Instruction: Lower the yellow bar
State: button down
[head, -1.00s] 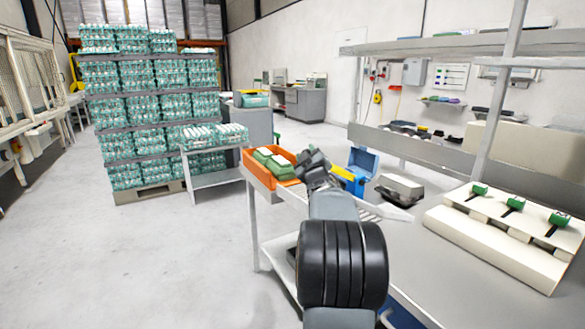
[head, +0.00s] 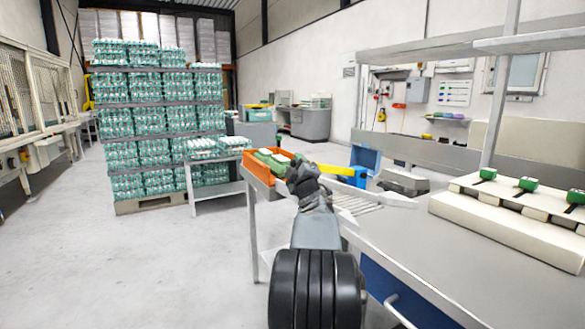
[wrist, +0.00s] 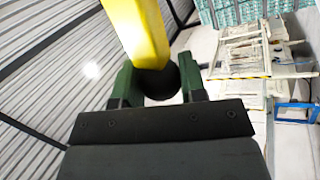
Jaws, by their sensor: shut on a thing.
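The yellow bar (head: 335,169) shows in the head view above the bench, running right from my gripper towards a blue box. In the wrist view the yellow bar (wrist: 138,30) comes down from the top to a dark round end (wrist: 160,82). My gripper (wrist: 158,84) has its two dark green fingers on either side of that end and is shut on it. In the head view my gripper (head: 303,172) is at the bar's left end, and the contact is too small to see.
An orange crate (head: 258,169) with green egg cartons is just left of my gripper. A cream rack with green-handled tools (head: 480,215) is farther right. Stacked egg trays (head: 150,125) stand behind.

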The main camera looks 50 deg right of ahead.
jog(key=shift+d, duration=0.1)
jog(key=c, duration=0.9)
grip_release()
jog(key=shift+s+d, duration=0.1)
jog(key=shift+o, duration=1)
jog(key=r, duration=0.1)
jog(key=r+p, duration=0.1)
jog(key=r, duration=0.1)
jog(key=r+p, duration=0.1)
jog(key=shift+s+a+r, duration=0.1)
jog(key=shift+a+r, duration=0.05)
jog(key=shift+a, duration=0.2)
jog(key=s+a+r+p, duration=0.3)
jog(key=s+a+r, duration=0.5)
jog(key=s+a, duration=0.1)
jog(key=shift+s+a+r+p, duration=0.2)
jog(key=shift+a+r+p, duration=0.1)
jog(key=shift+p, duration=0.05)
jog(key=shift+c, duration=0.4)
